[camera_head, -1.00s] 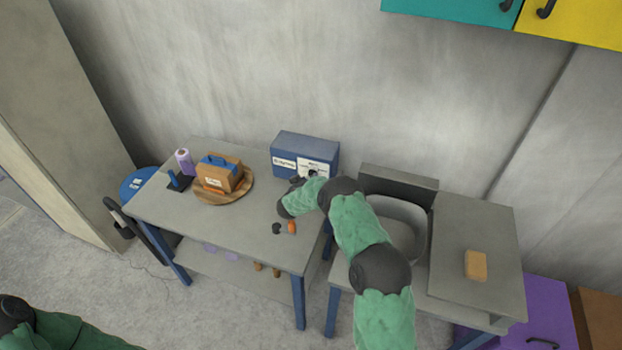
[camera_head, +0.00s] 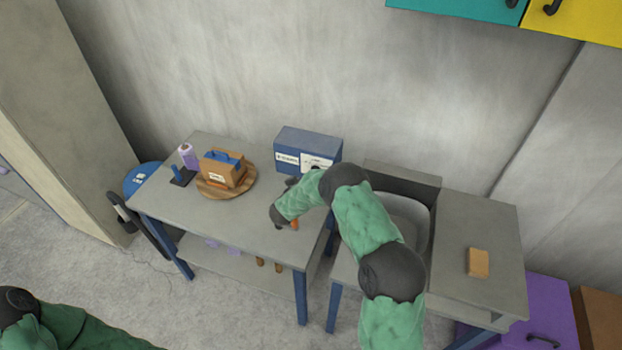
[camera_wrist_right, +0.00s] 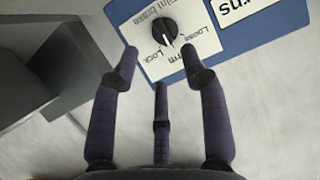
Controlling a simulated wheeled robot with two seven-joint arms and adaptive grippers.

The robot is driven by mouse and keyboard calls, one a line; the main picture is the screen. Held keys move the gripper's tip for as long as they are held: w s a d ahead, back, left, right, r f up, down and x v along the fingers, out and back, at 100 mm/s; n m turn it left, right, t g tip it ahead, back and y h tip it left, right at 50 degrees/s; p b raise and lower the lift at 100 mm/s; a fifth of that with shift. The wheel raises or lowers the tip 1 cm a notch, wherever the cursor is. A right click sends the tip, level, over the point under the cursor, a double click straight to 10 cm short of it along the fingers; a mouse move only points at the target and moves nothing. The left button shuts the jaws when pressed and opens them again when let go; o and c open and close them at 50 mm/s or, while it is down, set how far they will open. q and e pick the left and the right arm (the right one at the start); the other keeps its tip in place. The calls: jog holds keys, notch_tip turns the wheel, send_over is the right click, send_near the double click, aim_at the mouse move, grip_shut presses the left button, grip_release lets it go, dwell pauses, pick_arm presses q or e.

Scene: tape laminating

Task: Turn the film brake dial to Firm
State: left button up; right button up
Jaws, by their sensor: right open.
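The film brake dial (camera_wrist_right: 165,32) is a round black knob with a white pointer line, on a white label plate (camera_wrist_right: 196,48) marked Loose, Firm and Lock. The lettering is upside down in the right wrist view. The pointer points down towards the Firm lettering; I cannot tell if it lines up exactly. The plate is on the front of a blue box (camera_head: 309,143) at the table's back. My right gripper (camera_wrist_right: 160,62) is open and empty, its fingers spread below and beside the dial, apart from it. In the head view my right arm partly hides this gripper. My left gripper is out of view.
An orange-handled tool (camera_head: 295,224) lies near my right wrist, partly covered. A brown case (camera_head: 222,170) sits on a round wooden board (camera_head: 210,192) to the left. The table's front left is clear.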

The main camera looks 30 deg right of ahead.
jog(key=shift+v, duration=1.95)
